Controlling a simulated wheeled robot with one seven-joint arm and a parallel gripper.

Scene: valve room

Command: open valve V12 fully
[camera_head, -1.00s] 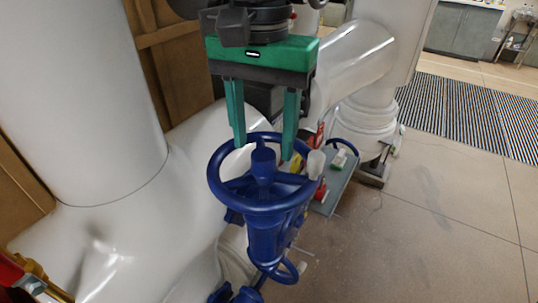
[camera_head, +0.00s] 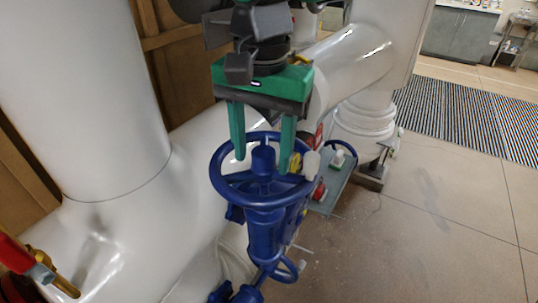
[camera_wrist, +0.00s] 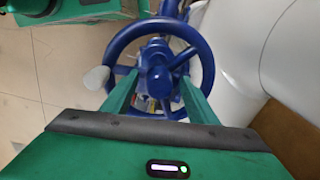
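A blue handwheel (camera_head: 262,203) with spokes, a raised hub (camera_head: 263,158) and a pale knob (camera_head: 311,164) on its right rim tops a blue valve body (camera_head: 265,238). I can read no V12 tag. My gripper (camera_head: 263,165) has green fingers, spread apart and pointing down at the wheel, one on either side of the hub. In the wrist view the wheel (camera_wrist: 205,58) lies beyond the fingers (camera_wrist: 158,78), with the hub between them and the pale knob (camera_wrist: 96,77) at left. I cannot tell whether the fingers touch the spokes.
Large white pipes (camera_head: 90,100) stand close on the left and behind the valve. A grey plate (camera_head: 338,182) with small red and white parts is behind right. A red-handled brass fitting (camera_head: 50,275) is at lower left. Open floor (camera_head: 430,235) lies to the right, with a striped mat (camera_head: 470,120).

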